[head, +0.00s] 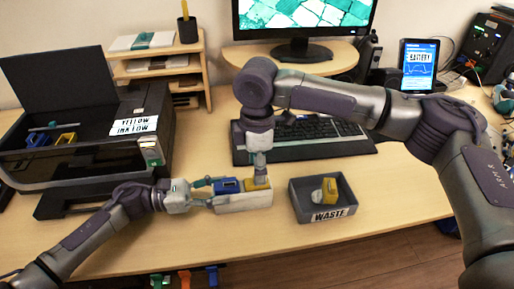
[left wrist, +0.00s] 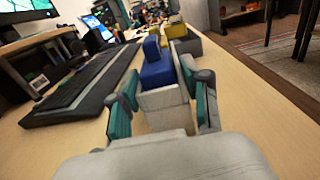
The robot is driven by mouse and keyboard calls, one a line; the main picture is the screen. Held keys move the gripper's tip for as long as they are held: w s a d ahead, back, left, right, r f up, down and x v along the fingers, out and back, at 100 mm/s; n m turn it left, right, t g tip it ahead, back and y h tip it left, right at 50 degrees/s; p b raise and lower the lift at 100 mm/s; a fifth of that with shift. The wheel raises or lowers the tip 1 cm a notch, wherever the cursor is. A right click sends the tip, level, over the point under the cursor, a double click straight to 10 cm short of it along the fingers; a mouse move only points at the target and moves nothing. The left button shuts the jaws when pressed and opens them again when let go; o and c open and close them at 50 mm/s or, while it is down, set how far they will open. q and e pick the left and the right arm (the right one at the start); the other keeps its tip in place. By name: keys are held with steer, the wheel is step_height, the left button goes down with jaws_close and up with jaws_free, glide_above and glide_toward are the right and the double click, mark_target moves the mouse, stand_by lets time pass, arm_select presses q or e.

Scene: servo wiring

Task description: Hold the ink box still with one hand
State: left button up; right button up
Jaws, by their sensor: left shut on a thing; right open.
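The ink box (head: 235,203) is a low whitish box on the desk. A blue cartridge (head: 228,185) and a yellow cartridge (head: 257,184) stand in it. My left gripper (head: 207,193) is shut on the box's left end. In the left wrist view its teal fingers lie on either side of the ink box (left wrist: 165,107), behind the blue cartridge (left wrist: 157,70). My right gripper (head: 258,174) points down from above at the box's right end, right over the yellow cartridge. Its open fingers are small, and whether they touch the cartridge I cannot tell.
A grey waste bin (head: 323,215) with a yellow-and-white piece in it stands just right of the box. A black printer (head: 90,165) with its lid up stands at left. A keyboard (head: 300,139) lies behind the box. The desk's front strip is clear.

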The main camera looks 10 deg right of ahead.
steer(key=shift+f, duration=1.95)
steer(key=shift+c, duration=0.3)
jaws_close()
